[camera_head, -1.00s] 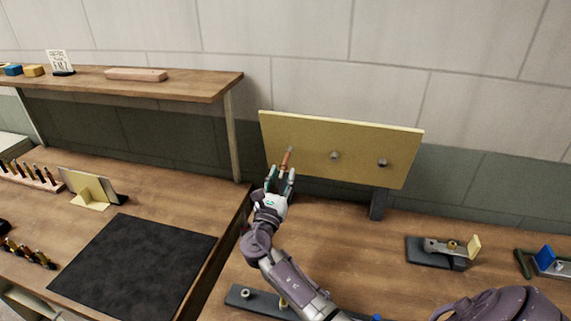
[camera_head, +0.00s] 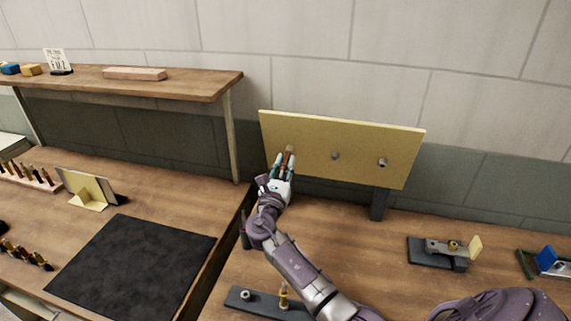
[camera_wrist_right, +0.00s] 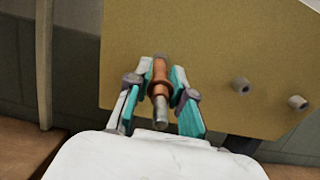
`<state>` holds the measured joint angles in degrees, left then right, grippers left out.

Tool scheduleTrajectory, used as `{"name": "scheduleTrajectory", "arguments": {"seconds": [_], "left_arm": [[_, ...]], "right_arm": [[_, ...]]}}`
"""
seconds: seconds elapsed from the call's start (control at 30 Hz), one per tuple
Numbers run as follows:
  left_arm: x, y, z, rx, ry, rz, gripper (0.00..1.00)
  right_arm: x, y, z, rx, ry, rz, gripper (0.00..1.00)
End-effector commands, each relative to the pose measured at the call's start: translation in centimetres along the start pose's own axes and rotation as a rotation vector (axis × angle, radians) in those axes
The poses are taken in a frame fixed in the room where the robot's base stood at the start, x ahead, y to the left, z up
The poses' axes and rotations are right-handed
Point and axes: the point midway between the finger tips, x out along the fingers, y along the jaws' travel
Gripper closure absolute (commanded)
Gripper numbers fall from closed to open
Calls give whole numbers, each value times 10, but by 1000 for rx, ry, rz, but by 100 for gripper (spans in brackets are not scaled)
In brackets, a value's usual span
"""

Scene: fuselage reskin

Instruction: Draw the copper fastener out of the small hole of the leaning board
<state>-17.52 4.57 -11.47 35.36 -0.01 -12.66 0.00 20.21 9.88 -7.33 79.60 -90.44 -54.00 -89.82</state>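The leaning board (camera_head: 350,130) is a tan panel tilted back on a dark stand. The copper fastener (camera_head: 289,149) stands out of its left part; in the right wrist view the fastener (camera_wrist_right: 160,78) shows a copper body, a collar and a grey end toward me. The small hole itself is hidden behind it. My right gripper (camera_head: 286,156) is at the board with one finger on each side of the fastener. In the right wrist view the fingertips (camera_wrist_right: 161,72) lie close along it; I cannot tell whether they press on it. My left gripper is not in view.
Two grey studs (camera_head: 335,156) (camera_head: 382,162) stand out of the board to the right. A dark fixture (camera_head: 430,250) sits on the table at right. A dark strip with small parts (camera_head: 262,299) lies below my arm. A black mat (camera_head: 135,268) lies on the left table.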

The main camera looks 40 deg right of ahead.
Motion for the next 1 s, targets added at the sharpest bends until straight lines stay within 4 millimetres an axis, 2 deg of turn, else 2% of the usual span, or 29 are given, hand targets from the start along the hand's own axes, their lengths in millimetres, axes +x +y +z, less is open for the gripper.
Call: {"name": "scheduleTrajectory", "arguments": {"seconds": [0.53,1.0], "left_arm": [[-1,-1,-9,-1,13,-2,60],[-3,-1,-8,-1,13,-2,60]], "right_arm": [[-9,0,-1,-1,3,2,100],[-19,0,0,0,0,1,100]]}}
